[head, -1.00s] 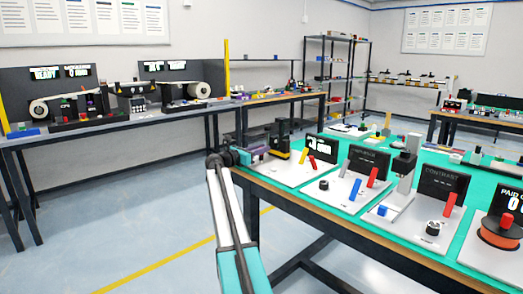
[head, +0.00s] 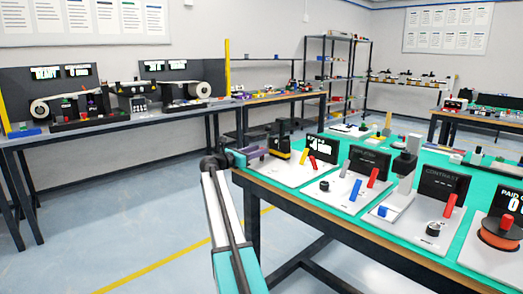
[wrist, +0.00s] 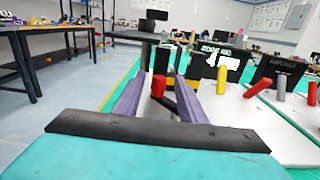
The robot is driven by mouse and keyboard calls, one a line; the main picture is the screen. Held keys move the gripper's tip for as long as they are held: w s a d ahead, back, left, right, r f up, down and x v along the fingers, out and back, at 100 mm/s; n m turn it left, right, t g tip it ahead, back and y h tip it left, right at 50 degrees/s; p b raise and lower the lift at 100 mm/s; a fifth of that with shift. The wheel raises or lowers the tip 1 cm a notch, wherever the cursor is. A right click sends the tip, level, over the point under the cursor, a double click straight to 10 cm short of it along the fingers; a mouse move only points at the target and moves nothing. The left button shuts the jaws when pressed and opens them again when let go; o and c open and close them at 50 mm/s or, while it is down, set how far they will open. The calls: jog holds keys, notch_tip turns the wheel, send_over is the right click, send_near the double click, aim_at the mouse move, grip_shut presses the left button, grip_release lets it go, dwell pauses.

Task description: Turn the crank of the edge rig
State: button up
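The edge rig is a pale plate (head: 286,173) at the near left corner of the green-topped table, with a black display (head: 318,149) that seems to read 4 mm. The display also shows in the wrist view (wrist: 217,62). In the wrist view a red upright handle (wrist: 158,86) on a dark arm (wrist: 172,105) looks like the crank. My gripper's purple fingers (wrist: 159,96) stand on either side of this handle, with visible gaps, so they look open around it. In the head view my gripper (head: 252,154) is low over the plate's left side, and the crank cannot be made out.
A yellow post (wrist: 222,79) and a red lever (wrist: 263,87) stand right of the fingers. A black and yellow device (head: 280,145) stands behind my gripper. Further rigs, one with a contrast display (head: 443,183), line the table to the right. The floor at left is clear.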

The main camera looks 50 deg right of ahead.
jog(key=a+p, duration=0.1)
jog(key=a, duration=1)
jog(key=shift+w+p, duration=0.3)
